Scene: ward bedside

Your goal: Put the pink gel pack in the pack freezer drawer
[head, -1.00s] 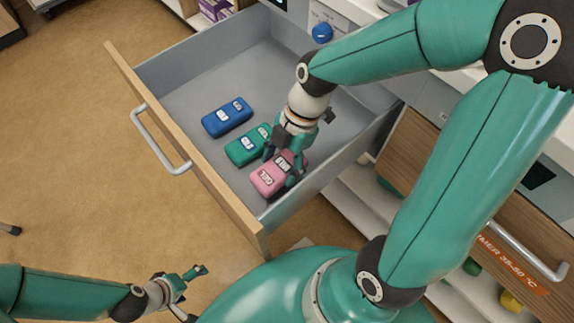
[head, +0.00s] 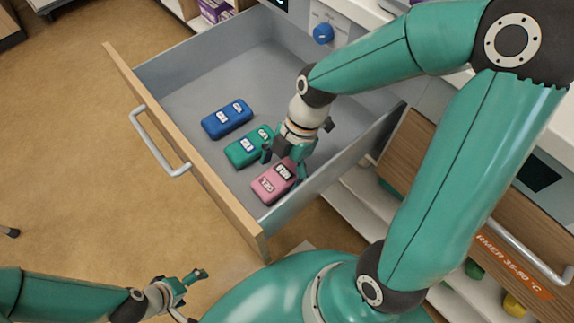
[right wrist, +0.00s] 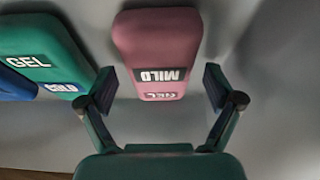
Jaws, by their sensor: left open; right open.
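The pink gel pack (head: 273,183) lies flat on the floor of the open drawer (head: 196,91), near its front corner, beside the green gel pack. My right gripper (head: 284,163) is inside the drawer, just behind the pink pack. In the right wrist view the pink pack (right wrist: 157,50) lies ahead of the two spread fingers (right wrist: 160,92), and its labelled end reaches between the fingertips without being held. My left gripper (head: 194,290) is open and empty, low over the floor outside the drawer.
A green gel pack (head: 248,147) and a blue gel pack (head: 227,119) lie in the same drawer, left of the pink one. A closed warmer drawer with an orange label (head: 513,268) is at the right. The back of the open drawer is clear.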

